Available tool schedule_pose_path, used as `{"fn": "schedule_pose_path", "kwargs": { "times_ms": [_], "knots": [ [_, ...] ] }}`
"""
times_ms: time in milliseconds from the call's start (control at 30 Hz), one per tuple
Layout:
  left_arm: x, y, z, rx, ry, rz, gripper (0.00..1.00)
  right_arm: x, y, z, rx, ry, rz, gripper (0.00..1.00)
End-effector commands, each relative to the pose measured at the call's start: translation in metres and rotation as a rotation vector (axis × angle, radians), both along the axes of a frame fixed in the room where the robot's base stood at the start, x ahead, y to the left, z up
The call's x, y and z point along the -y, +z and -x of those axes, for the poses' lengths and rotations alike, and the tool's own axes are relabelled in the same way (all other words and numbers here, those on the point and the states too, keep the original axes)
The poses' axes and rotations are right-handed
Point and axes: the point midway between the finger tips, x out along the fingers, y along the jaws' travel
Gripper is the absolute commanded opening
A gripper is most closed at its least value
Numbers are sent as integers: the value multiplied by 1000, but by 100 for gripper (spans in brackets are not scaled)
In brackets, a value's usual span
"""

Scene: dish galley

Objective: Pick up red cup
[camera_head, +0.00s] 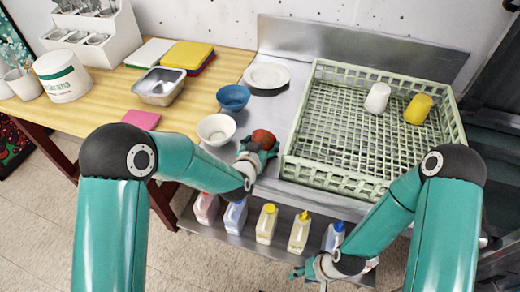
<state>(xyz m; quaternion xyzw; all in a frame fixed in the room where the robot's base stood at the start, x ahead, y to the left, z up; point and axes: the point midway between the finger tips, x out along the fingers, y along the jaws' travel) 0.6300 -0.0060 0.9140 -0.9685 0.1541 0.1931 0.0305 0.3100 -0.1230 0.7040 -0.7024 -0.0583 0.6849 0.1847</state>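The red cup (263,137) stands on the steel counter, just left of the green rack. My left gripper (261,149) is right at the cup, with its fingers against or beside the cup's near side and partly covering it. I cannot tell whether the fingers are closed on it. My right gripper (301,271) hangs low at the front, near the bottle shelf and away from the cup. It is small in view and its opening is unclear.
A white bowl (216,129), blue bowl (233,97) and white plate (267,76) stand close to the cup. The green rack (300,172) holds a white cup (377,97) and a yellow cup (418,108). Several bottles, one with a yellow cap (267,224), stand on the lower shelf.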

Motion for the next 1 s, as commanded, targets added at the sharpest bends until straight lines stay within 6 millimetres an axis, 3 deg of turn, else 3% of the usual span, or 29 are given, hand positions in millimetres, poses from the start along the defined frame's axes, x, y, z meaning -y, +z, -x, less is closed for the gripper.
{"fn": "schedule_pose_path", "kwargs": {
  "times_ms": [33,167,567,767,1000],
  "knots": [
    [0,0,0,0,0,0,63,0,0,0,0,0,0,40],
    [0,0,0,0,0,0,43,0,0,0,0,0,0,40],
    [-1,7,0,3,1,0,43,0,-1,0,0,0,0,40],
    [0,27,0,5,1,1,43,0,-4,0,0,0,0,40],
    [-1,78,-1,8,4,3,43,0,-7,0,0,0,0,40]
  ]
}}
